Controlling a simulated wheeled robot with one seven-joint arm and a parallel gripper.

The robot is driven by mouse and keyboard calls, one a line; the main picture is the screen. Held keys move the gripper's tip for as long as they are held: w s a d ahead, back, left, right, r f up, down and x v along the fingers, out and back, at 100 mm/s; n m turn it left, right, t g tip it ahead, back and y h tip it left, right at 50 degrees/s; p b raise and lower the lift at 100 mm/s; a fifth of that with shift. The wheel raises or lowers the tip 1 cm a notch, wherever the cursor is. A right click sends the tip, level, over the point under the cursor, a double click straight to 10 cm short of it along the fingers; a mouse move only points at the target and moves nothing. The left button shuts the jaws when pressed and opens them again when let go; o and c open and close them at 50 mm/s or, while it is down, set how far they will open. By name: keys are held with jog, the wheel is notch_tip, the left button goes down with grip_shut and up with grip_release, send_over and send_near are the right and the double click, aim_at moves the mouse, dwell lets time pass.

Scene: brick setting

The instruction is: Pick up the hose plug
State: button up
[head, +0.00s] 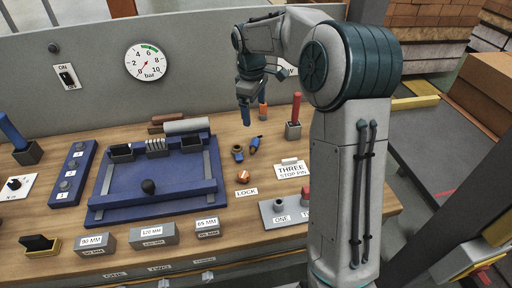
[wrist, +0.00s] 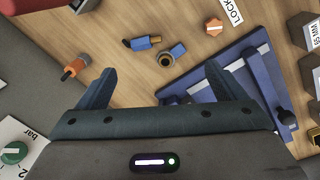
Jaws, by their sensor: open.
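Two small blue-and-orange fittings lie on the wooden bench. The slim one, which looks like the hose plug (head: 254,144), lies on its side and also shows in the wrist view (wrist: 142,42). Just beside it is a round-mouthed fitting (head: 237,153), with its dark opening visible in the wrist view (wrist: 168,57). I cannot tell for certain which is the plug. My gripper (head: 246,118) hangs above the bench, behind these fittings in the head view. In the wrist view its fingers (wrist: 158,72) are spread wide with nothing between them. Both fittings lie beyond the fingertips.
An orange-and-dark fitting (wrist: 75,69) stands near the gripper's left finger, close to the panel. An orange knob (head: 243,177), a blue fixture (head: 160,205) and a THREE STOP PIN sign (head: 291,170) surround the fittings. Bare wood lies around them.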

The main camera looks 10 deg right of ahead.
jog(key=w+f+n, duration=0.2)
jog(key=w+f, duration=0.2)
jog(key=f, duration=0.1)
send_over(253, 143)
jog(key=shift+g+y, duration=0.3)
jog(key=f, duration=0.9)
jog(key=shift+s+d, duration=0.2)
jog(key=shift+s, duration=0.2)
jog(key=shift+w+a+f+p, duration=0.1)
jog(key=shift+f+p, duration=0.1)
jog(key=shift+f, duration=0.75)
jog(key=shift+w+f+p, duration=0.15)
jog(key=shift+f+p, duration=0.05)
jog(key=shift+f, duration=0.75)
jog(key=shift+w+a+f+p, duration=0.1)
jog(key=shift+f+p, duration=0.1)
jog(key=shift+f, duration=0.75)
jog(key=c, duration=1.2)
